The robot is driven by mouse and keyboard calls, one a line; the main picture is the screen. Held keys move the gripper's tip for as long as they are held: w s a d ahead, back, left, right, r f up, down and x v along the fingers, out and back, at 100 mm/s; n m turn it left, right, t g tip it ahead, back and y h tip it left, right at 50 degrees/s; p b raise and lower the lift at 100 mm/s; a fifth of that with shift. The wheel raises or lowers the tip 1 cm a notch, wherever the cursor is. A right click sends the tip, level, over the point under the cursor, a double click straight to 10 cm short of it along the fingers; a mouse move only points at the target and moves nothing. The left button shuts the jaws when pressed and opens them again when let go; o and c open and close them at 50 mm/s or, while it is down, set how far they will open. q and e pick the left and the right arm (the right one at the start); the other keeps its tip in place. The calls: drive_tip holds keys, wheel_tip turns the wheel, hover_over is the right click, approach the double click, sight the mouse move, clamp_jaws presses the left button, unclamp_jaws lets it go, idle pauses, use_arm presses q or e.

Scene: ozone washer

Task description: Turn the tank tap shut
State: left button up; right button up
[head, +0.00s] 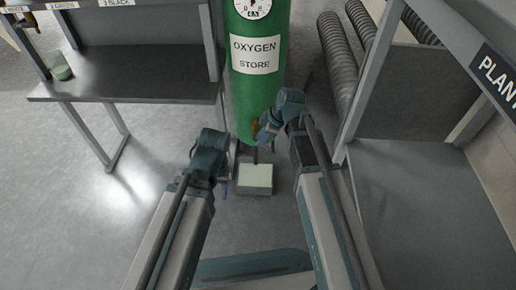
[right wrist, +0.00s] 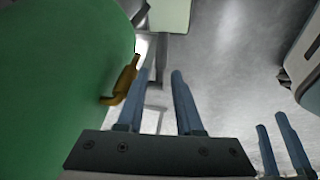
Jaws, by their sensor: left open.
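The tank (head: 257,95) is a tall green cylinder with an "OXYGEN STORE" label. Its tap (right wrist: 125,82) is a small yellow-brown lever on the tank's side, at the left of the right wrist view. In the head view the tap (head: 254,127) shows low on the tank, partly covered by my right gripper (head: 262,135). In the right wrist view my right gripper (right wrist: 157,74) is open and nothing shows between its fingers. The tap is just left of the left finger; I cannot tell whether they touch. My left gripper (head: 224,188) is open, lower and left of the tank.
A low box with a pale green top (head: 256,176) stands on the floor below the tank. A grey bench (head: 135,85) is at the left. A grey shelf unit marked "PLANT" (head: 425,195) is at the right, with ribbed hoses (head: 338,55) behind it.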

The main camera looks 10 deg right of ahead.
drive_tip(key=b+x, duration=0.2)
drive_tip(key=x, duration=0.1)
drive_tip(key=shift+a+f, duration=0.1)
drive_tip(key=shift+f, duration=0.25)
use_arm(q)
wheel_tip(320, 180, down, 3)
drive_tip(key=shift+f, duration=0.15)
use_arm(e)
clamp_jaws()
idle(0.9)
